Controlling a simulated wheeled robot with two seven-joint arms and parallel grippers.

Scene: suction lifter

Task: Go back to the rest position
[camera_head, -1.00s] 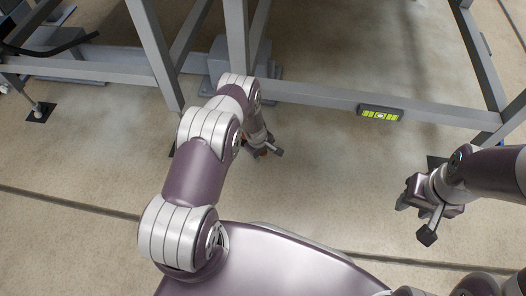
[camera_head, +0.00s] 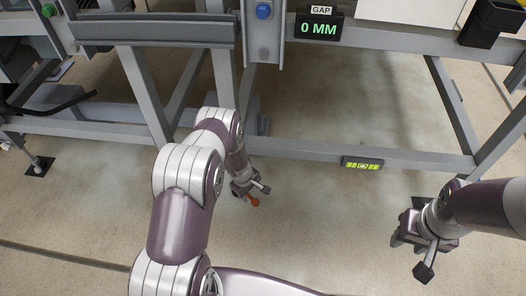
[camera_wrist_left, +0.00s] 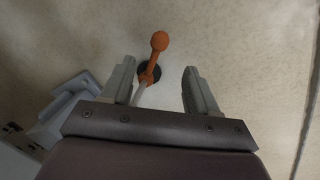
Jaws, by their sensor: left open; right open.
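My left gripper (camera_head: 251,191) is open, low in front of the grey frame in the head view. In the left wrist view its two fingers (camera_wrist_left: 160,88) stand apart. An orange lever with a round knob (camera_wrist_left: 158,42) shows beyond and between them, with a dark round base behind it. The fingers show no grip on it. The lever's orange end (camera_head: 253,201) shows just below the left gripper in the head view. My right gripper (camera_head: 411,256) is open and empty over the floor at the right.
The grey steel frame (camera_head: 300,149) spans the back, with a low crossbar carrying a yellow-green level (camera_head: 362,164). Above are a display reading 0 MM (camera_head: 318,28), a blue button (camera_head: 263,11) and a green knob (camera_head: 48,10). Bare floor (camera_head: 330,225) lies between my arms.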

